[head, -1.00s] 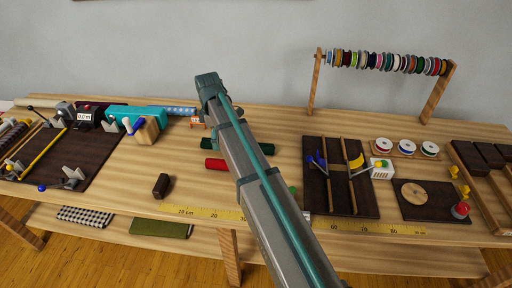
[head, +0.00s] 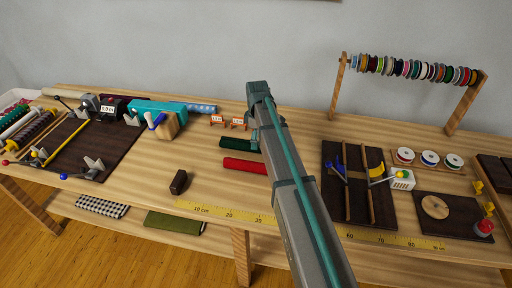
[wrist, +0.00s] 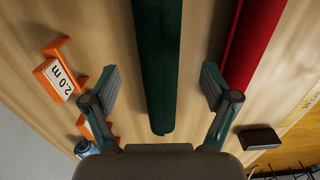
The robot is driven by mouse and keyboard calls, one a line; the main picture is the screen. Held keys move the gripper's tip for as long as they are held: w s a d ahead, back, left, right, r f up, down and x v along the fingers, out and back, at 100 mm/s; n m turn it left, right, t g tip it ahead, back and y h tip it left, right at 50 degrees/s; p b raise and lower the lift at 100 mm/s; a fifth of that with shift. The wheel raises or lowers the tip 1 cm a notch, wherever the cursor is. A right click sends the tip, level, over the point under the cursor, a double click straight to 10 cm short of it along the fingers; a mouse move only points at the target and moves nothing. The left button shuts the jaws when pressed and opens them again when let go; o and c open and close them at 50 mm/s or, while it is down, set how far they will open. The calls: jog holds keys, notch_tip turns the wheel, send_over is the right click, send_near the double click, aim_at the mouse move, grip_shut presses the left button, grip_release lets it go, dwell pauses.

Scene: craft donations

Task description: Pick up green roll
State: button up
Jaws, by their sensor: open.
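The dark green roll (head: 236,144) lies on the wooden table, its right part hidden behind my arm in the head view. In the wrist view the green roll (wrist: 158,50) runs lengthwise between the two fingers of my gripper (wrist: 160,88). The fingers are apart, one on each side of the roll, with visible gaps to it in the picture. I cannot tell how far above it they are. In the head view my arm hides most of the gripper.
A red roll (head: 245,166) lies parallel to the green one, near a finger in the wrist view (wrist: 252,40). Small orange label stands (head: 218,120) are behind the green roll. A dark brown block (head: 179,182) and a yellow measuring strip (head: 262,217) lie toward the front.

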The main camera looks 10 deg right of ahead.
jog(key=shift+f+p, duration=0.45)
jog(key=shift+f, duration=1.5)
jog(key=shift+c, duration=0.4)
jog(key=c, duration=1.3)
